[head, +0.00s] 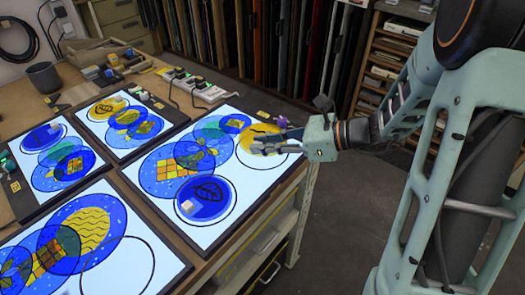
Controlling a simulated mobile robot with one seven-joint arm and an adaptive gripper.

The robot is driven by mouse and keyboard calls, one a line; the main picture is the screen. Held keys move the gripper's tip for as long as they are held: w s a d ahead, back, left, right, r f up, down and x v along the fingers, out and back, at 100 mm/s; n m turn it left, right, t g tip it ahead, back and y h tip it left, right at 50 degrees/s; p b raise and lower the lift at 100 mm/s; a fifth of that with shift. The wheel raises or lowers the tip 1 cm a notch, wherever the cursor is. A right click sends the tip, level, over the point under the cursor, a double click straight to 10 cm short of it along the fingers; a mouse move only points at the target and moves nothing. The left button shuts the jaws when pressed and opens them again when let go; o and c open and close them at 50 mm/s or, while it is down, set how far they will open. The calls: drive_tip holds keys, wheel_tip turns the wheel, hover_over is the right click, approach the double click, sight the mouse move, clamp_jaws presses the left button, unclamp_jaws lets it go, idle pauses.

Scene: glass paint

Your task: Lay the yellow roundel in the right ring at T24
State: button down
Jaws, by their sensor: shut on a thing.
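A yellow roundel (256,131) with dark markings shows at the upper right of the near right light panel (240,206). My gripper (262,146) reaches in from the right, low over that end of the panel, with its fingers over the roundel's near side. It is shut on the yellow roundel. The fingers hide part of the roundel and of the ring outline beneath it. I cannot tell whether the roundel touches the panel or hangs just above it. No T24 label is readable.
A blue leaf roundel (217,210) lies at the near end of the same panel. Another lit panel at the lower left has an empty ring (118,266). More lit panels stand left. Switch boxes and cables (200,90) lie behind, with a grey cup (44,77) at far left.

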sight(262, 163)
drive_tip(key=shift+w+a+f, duration=0.2)
drive_tip(key=shift+w+f, duration=0.35)
drive_tip(key=shift+f, duration=0.15)
drive_tip(key=shift+f+b, duration=0.3)
drive_tip(key=shift+f, duration=1.2)
drive_tip(key=shift+f, duration=0.2)
drive_tip(key=c, duration=1.8)
unclamp_jaws()
drive_tip(key=shift+c, duration=0.2)
drive_tip(key=shift+r, duration=0.15)
